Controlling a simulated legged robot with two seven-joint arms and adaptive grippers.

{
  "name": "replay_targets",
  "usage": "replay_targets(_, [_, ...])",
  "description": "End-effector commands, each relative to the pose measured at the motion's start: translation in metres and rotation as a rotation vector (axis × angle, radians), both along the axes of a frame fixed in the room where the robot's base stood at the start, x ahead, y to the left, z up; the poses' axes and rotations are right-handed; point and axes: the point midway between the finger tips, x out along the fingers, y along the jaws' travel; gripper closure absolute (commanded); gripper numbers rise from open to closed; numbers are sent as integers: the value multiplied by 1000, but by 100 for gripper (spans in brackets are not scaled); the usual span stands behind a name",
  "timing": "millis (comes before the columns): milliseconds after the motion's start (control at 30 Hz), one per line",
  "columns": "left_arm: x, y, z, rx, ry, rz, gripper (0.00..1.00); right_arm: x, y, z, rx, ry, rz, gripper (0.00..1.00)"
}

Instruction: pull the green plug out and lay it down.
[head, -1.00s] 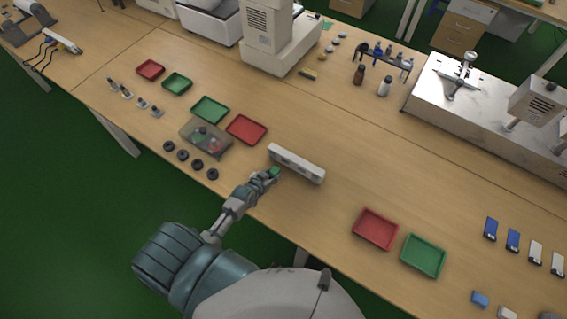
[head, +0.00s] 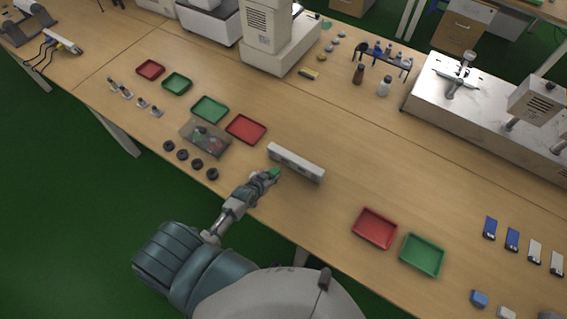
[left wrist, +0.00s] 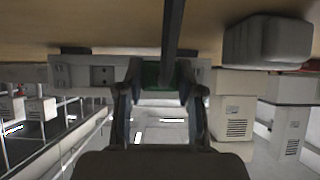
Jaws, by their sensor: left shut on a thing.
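The green plug (head: 275,172) shows at the tip of my left gripper (head: 270,177), in front of the grey socket strip (head: 297,163) on the bench. In the left wrist view the green plug (left wrist: 158,76) sits between the two fingers of my left gripper (left wrist: 158,90), which is shut on it. The socket strip (left wrist: 82,75) lies right behind it there, with socket holes showing to the left. I cannot tell whether the plug is in the strip or just clear of it. My right gripper is not in view.
A red tray (head: 246,129) and a clear box (head: 206,138) stand left of the strip, with several black rings (head: 197,164) in front. Another red tray (head: 375,229) and a green tray (head: 423,255) lie to the right. Bare bench lies between strip and right trays.

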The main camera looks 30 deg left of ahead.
Motion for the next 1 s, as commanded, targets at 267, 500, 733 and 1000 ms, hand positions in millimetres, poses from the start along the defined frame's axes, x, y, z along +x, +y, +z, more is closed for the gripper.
replay_targets(267, [0, 0, -8, 0, 0, 0, 100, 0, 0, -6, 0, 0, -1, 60])
replay_targets(500, [0, 0, -14, 0, -1, 0, 100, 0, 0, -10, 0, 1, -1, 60])
replay_targets(733, [0, 0, -17, 0, -1, 0, 51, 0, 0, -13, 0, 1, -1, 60])
replay_targets(1000, [0, 0, -17, 0, -1, 0, 34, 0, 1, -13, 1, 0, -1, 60])
